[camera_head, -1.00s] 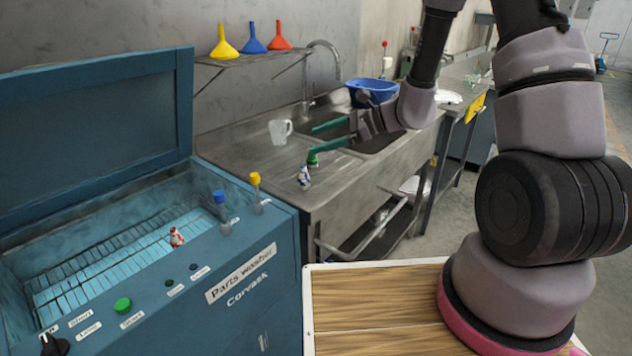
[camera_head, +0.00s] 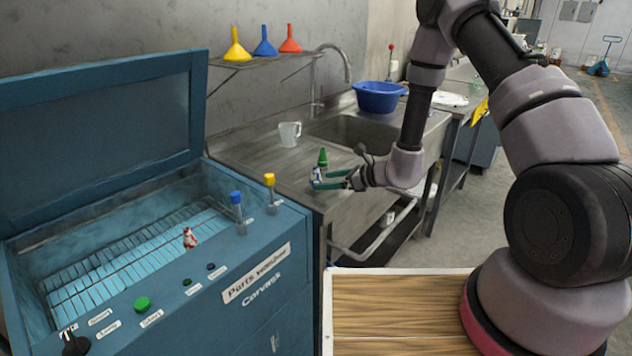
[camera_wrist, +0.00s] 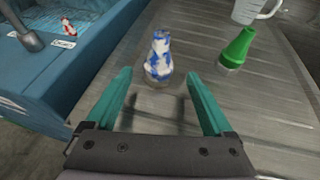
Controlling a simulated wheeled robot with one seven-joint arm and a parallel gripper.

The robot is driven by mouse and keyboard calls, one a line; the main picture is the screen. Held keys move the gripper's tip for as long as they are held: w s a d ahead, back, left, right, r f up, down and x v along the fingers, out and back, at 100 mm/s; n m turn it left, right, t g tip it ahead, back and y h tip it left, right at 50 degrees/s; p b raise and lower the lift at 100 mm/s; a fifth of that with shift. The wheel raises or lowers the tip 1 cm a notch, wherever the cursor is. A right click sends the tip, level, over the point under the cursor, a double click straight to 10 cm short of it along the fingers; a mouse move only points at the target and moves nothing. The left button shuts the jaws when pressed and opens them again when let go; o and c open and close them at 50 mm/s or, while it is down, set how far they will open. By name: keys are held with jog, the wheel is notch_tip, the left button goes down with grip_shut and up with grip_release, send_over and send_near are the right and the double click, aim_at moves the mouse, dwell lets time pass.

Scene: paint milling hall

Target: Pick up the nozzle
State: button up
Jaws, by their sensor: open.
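A blue-and-white mottled nozzle (camera_wrist: 158,55) stands upright on the metal sink counter. In the head view the nozzle (camera_head: 315,176) is near the counter's front left corner, partly hidden by my gripper (camera_head: 326,180). In the wrist view my gripper (camera_wrist: 159,76) is open, with its green fingers spread to either side of the nozzle's base. The nozzle is just ahead of the fingertips, and I see no contact. A second, green nozzle-like piece (camera_wrist: 237,48) stands behind it to the right. A red-and-white piece (camera_head: 190,238) is on the rack in the parts washer.
The open blue parts washer (camera_head: 165,330) stands at the left, with blue-topped and yellow-topped posts on its rim. A clear measuring cup (camera_head: 289,134) stands farther back on the counter (camera_head: 262,158). A blue basin (camera_head: 378,97) is beside the sink. Funnels sit on the shelf above.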

aim_at(320, 180)
jog(key=x, duration=0.4)
jog(key=shift+a, duration=0.2)
grip_shut()
jog(key=shift+r, duration=0.15)
